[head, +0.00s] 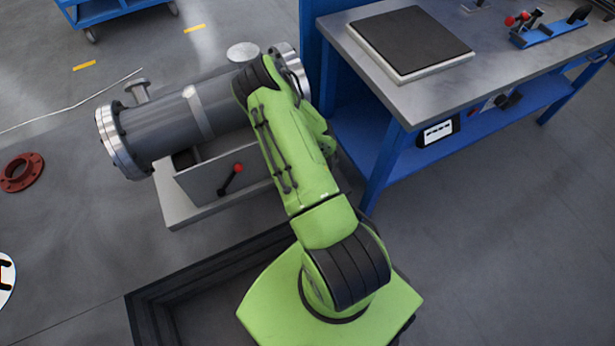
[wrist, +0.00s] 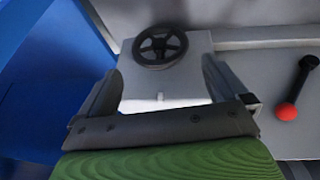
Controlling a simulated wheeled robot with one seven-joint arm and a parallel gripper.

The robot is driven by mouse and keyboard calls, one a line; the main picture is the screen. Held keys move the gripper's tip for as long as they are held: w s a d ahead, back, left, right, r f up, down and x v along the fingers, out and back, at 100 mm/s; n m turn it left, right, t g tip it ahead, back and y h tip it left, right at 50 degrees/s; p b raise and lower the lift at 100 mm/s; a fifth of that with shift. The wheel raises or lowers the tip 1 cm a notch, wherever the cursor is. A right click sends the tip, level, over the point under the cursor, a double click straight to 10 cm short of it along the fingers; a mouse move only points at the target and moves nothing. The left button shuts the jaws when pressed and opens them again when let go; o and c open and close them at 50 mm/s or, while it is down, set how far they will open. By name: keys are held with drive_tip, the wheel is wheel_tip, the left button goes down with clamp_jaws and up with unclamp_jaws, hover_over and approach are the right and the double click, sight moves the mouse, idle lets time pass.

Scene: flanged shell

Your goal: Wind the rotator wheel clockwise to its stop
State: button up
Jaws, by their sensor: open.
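The rotator wheel (wrist: 160,46) is a small black spoked handwheel on a light grey block in the wrist view. My gripper (wrist: 160,72) is open, with one finger on each side of the block's face in the picture. The wheel shows just beyond the fingertips, between them and apart from them. No contact with the wheel is visible. The grey flanged shell (head: 165,128) lies on its cradle in the head view. My green arm hides the wheel and my gripper there.
A lever with a red ball knob (head: 237,168) stands on the cradle's front; the knob is also right of my gripper in the wrist view (wrist: 286,111). A blue workbench (head: 385,160) stands close on the right. A red flange ring (head: 20,172) lies on the floor at left.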

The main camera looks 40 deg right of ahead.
drive_tip(key=b+x, duration=0.3)
drive_tip(key=x, duration=0.5)
drive_tip(key=shift+f, duration=0.3)
drive_tip(key=shift+r, duration=0.1)
drive_tip(key=c, duration=0.7)
drive_tip(key=shift+d+p, duration=0.1)
drive_tip(key=shift+p, duration=0.2)
